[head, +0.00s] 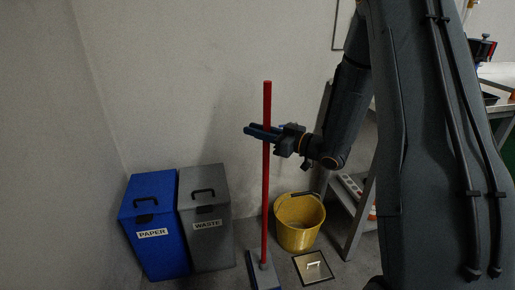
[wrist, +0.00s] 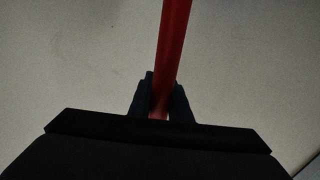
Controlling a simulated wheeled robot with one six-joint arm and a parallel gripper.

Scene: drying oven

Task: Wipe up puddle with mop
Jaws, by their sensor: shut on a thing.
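The mop has a long red handle (head: 265,190) standing nearly upright in the head view, with a flat grey mop head (head: 264,278) at the floor, cut off by the bottom edge. My gripper (head: 262,132) is shut on the upper part of the handle. In the wrist view the red handle (wrist: 174,45) runs between the two dark fingers (wrist: 160,98). The puddle is not visible in either view.
A blue PAPER bin (head: 152,215) and a grey WASTE bin (head: 207,225) stand left of the mop. A metal-legged table (head: 361,190) stands further right. A wall is behind.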

